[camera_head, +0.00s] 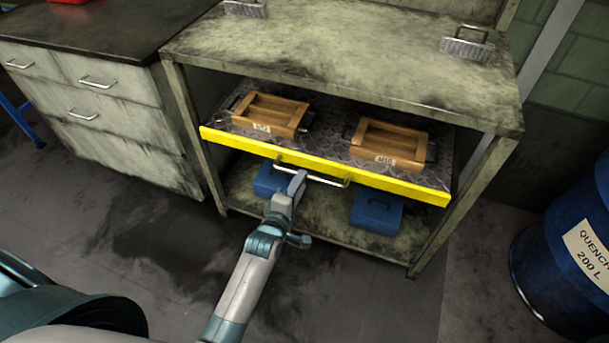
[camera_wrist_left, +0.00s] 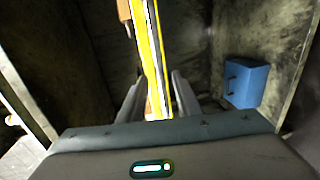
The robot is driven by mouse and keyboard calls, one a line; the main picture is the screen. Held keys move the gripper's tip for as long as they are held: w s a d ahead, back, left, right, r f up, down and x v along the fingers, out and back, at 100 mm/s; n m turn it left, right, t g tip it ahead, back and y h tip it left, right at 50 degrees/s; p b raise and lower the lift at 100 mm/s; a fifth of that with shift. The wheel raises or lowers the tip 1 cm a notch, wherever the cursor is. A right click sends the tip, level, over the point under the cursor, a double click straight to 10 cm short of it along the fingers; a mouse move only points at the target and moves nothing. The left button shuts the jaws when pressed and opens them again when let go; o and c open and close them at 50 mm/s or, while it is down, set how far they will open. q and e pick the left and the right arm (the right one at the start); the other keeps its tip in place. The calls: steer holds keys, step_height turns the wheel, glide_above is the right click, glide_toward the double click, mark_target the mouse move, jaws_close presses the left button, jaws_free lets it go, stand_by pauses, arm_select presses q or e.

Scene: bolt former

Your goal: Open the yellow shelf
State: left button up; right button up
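The yellow shelf (camera_head: 394,185) is a sliding tray with a yellow front edge and a dark tread-plate surface, under the bench top. Its metal handle (camera_head: 330,181) is a bar at the middle of the front. My left gripper (camera_head: 297,184) is at the left part of this handle, and its fingers partly hide it. In the left wrist view the yellow front (camera_wrist_left: 149,45) runs upright between the two fingers (camera_wrist_left: 158,98). The fingers stand apart, with gaps visible beside the front and handle. My right gripper is not in view.
Two wooden boxes (camera_head: 268,116) (camera_head: 390,143) with labels sit on the shelf. Blue boxes (camera_head: 377,212) (camera_wrist_left: 245,83) stand on the lower level. A drawer cabinet (camera_head: 110,115) is at left, a blue drum (camera_head: 565,255) at right. The floor in front is clear.

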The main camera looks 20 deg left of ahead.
arm_select(q)
steer(key=shift+x, duration=2.25)
steer(key=shift+c, duration=0.7)
jaws_close()
